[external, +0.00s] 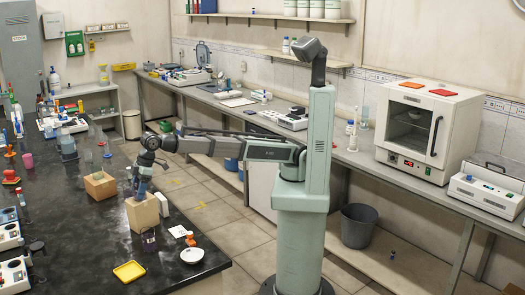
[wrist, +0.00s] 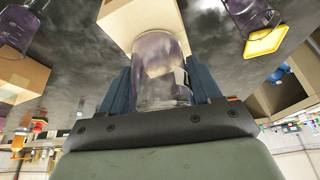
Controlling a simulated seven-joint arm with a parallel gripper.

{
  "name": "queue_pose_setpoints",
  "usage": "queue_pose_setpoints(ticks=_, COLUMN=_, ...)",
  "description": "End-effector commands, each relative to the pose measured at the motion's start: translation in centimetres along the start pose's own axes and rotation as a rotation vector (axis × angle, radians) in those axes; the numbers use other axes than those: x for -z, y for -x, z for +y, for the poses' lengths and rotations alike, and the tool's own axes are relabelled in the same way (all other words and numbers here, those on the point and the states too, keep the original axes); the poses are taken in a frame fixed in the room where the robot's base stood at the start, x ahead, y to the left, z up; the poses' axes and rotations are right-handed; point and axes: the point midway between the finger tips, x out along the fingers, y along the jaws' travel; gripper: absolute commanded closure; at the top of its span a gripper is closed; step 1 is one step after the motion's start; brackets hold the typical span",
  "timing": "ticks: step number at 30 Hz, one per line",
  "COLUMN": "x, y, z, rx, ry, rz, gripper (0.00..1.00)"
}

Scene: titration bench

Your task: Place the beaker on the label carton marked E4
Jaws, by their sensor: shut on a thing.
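My gripper (external: 142,186) is low over the nearer tan carton (external: 142,213) on the black bench. In the wrist view my gripper (wrist: 162,82) has its two blue fingers on either side of a clear, purple-tinted beaker (wrist: 160,62) and is shut on it. The same view shows a tan carton (wrist: 128,18) directly beyond the beaker. I cannot tell whether the beaker touches the carton's top. A second tan carton (external: 99,186) stands a little farther back, and also shows in the wrist view (wrist: 18,72). No E4 marking is readable on either carton.
A dark glass vessel (external: 149,241) stands just in front of the nearer carton. A yellow dish (external: 128,271) and a white round dish (external: 192,255) lie near the bench's front. A small white box (external: 162,205) is right beside the carton. Glassware (external: 68,145) stands farther back.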

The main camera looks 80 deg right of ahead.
Motion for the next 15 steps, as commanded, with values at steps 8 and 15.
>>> queue_pose_setpoints(ticks=8, x=-0.03, y=-0.1, z=0.0, rx=0.0, ry=0.0, rz=0.0, gripper=0.68)
queue_pose_setpoints(ticks=15, x=-0.05, y=-0.18, z=0.0, rx=0.0, ry=0.0, rz=0.0, gripper=0.2)
